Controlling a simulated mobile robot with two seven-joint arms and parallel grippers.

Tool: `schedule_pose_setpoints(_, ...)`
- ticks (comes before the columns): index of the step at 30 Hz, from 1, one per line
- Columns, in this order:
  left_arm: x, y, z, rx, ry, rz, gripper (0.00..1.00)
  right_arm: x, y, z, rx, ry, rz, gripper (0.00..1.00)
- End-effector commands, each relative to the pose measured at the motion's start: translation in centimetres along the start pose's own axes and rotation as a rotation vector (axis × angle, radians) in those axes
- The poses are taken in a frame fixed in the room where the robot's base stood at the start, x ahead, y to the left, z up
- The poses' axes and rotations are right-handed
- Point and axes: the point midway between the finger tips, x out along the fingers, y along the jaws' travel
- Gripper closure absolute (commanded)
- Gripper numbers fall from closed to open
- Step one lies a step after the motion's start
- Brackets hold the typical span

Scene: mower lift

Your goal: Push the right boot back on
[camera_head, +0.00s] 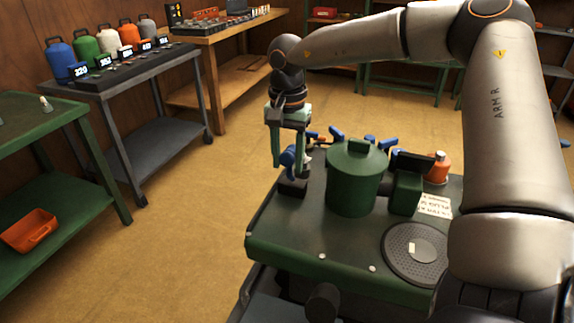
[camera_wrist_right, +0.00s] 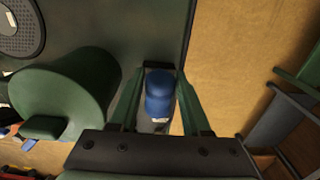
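A blue rounded boot (camera_head: 288,160) stands at the far left corner of the green deck (camera_head: 300,238), above a small dark block (camera_head: 292,187). It also shows in the right wrist view (camera_wrist_right: 159,94), near the deck's edge. My right gripper (camera_head: 290,164) points down around the boot. Its two fingers (camera_wrist_right: 160,68) are apart, one on each side of the boot, with narrow gaps visible beside it. The boot's lower end is partly hidden, and I cannot tell how it is seated. My left gripper is not in view.
A green cylinder (camera_head: 352,182) stands close to the right gripper, with a green block (camera_head: 407,190) and an orange bottle (camera_head: 440,168) farther right. A round dark grille (camera_head: 413,262) lies in front. Open floor (camera_head: 200,230) separates the deck from the left-hand tables.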

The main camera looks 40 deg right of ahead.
Motion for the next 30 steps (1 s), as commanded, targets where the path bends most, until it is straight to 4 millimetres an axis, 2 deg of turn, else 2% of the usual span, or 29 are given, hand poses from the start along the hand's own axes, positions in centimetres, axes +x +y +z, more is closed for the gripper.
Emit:
schedule_pose_setpoints(1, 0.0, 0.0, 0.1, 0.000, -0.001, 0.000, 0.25, 0.0, 0.0, 0.0, 0.000, 0.000, 0.000, 0.59)
schedule_pose_setpoints(6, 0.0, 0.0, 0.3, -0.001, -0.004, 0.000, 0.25, 0.0, 0.0, 0.0, 0.000, 0.000, 0.000, 0.78)
schedule_pose_setpoints(16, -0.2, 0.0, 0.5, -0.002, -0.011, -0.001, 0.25, -0.2, 0.0, -0.2, 0.001, 0.001, -0.001, 0.79)
schedule_pose_setpoints(30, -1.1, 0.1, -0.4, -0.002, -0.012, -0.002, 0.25, -0.8, 0.0, -2.7, 0.002, 0.003, -0.002, 0.78)
